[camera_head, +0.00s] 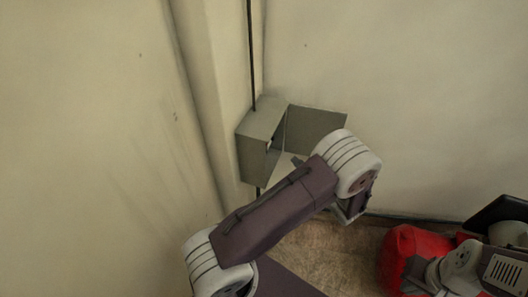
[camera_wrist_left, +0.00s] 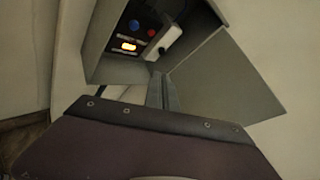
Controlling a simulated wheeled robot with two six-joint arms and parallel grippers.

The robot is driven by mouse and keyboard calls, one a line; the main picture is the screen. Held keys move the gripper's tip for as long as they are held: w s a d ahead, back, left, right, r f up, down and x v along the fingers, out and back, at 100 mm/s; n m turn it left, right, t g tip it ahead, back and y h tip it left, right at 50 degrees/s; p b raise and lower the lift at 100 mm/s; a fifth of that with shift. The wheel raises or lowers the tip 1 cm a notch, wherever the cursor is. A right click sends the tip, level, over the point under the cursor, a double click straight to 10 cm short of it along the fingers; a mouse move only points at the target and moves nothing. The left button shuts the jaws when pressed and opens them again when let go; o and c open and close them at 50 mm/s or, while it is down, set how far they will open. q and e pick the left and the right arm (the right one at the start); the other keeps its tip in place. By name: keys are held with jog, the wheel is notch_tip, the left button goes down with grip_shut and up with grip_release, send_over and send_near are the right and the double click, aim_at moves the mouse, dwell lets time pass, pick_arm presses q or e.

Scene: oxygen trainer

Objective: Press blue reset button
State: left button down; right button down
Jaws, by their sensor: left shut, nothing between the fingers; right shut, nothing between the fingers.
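A grey metal box (camera_head: 260,135) with its door (camera_head: 315,128) swung open is mounted in the wall corner. In the left wrist view a small blue button (camera_wrist_left: 134,25) sits on the dark panel inside the box, beside a red button (camera_wrist_left: 151,32). Below them is a lit orange indicator (camera_wrist_left: 128,46), and a white lever-like part (camera_wrist_left: 164,46) is to the right. My left gripper (camera_wrist_left: 161,88) is shut and empty, at the box opening, apart from the blue button. In the head view my arm partly covers the box. My right gripper (camera_head: 420,275) is shut at lower right.
A thin dark pipe (camera_head: 251,50) runs vertically along the wall to the box. Bare walls stand left and right of it. A red object (camera_head: 398,252) lies at lower right beside my right arm. Brown floor (camera_head: 335,250) shows below the box.

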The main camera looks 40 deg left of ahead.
pick_arm(q)
jog(key=s+a, duration=0.2)
jog(key=a, duration=0.6)
jog(key=shift+a, duration=0.15)
dwell(1.8)
jog(key=shift+s+a+b, duration=0.1)
jog(key=shift+a+b, duration=0.25)
jog(key=shift+s+a, duration=0.1)
jog(key=shift+a, duration=0.25)
dwell(0.5)
jog(key=shift+d, duration=0.8)
jog(key=shift+w+d, duration=0.1)
jog(key=shift+w, duration=0.1)
